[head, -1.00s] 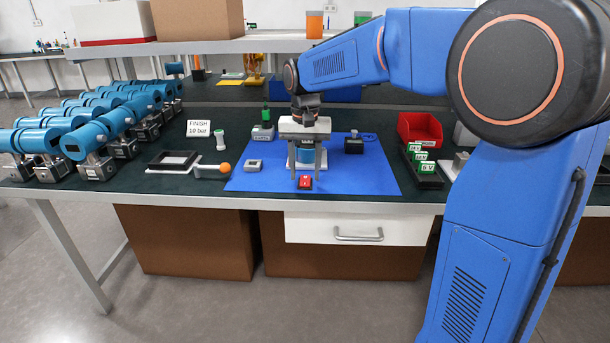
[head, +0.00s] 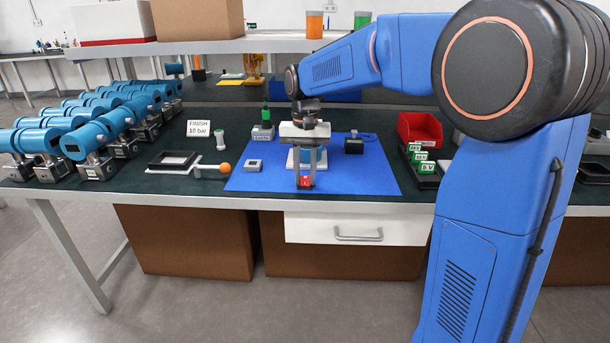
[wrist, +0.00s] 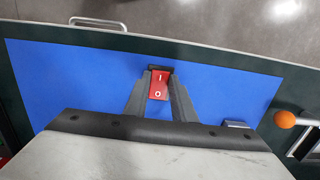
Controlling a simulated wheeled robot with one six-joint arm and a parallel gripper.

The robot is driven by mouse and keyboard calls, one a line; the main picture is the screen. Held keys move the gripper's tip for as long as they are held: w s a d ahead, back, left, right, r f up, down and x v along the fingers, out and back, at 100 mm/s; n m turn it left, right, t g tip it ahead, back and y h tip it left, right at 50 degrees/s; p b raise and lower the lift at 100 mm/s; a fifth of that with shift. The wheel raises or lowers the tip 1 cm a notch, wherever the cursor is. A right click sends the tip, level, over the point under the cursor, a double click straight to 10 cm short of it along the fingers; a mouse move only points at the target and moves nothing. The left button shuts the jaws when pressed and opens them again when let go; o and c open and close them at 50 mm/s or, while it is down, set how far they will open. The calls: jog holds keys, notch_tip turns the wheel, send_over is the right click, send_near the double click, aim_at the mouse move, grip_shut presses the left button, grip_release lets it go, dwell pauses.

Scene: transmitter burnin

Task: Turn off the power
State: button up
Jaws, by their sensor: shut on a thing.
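The red power switch (head: 306,182) sits near the front edge of the blue mat (head: 365,178). In the wrist view the red rocker (wrist: 158,85) shows the marks I and O, in a dark housing. My gripper (head: 306,181) points down over it; in the wrist view its two fingers (wrist: 159,86) stand on either side of the switch, shut on it. Behind the gripper, a blue round transmitter (head: 317,157) sits on a pale fixture, partly hidden by the gripper.
On the mat are a small grey box (head: 253,165) and a black box (head: 354,146). A lever with an orange ball (head: 225,168) stands left. A red bin (head: 418,129) and green tags are at right. Several blue transmitters (head: 85,140) fill the table's left side.

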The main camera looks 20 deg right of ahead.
jog(key=shift+w+d+g+y, duration=0.1)
jog(key=shift+w+g+y, duration=0.15)
jog(key=shift+g, duration=0.5)
jog(key=shift+w+d+g+y, duration=0.1)
jog(key=shift+w+g+y, duration=0.15)
jog(key=shift+g, duration=0.5)
jog(key=o, duration=1.1)
jog(key=shift+c, duration=0.2)
jog(key=shift+r, duration=0.1)
jog(key=shift+r, duration=0.1)
jog(key=v, duration=1.7)
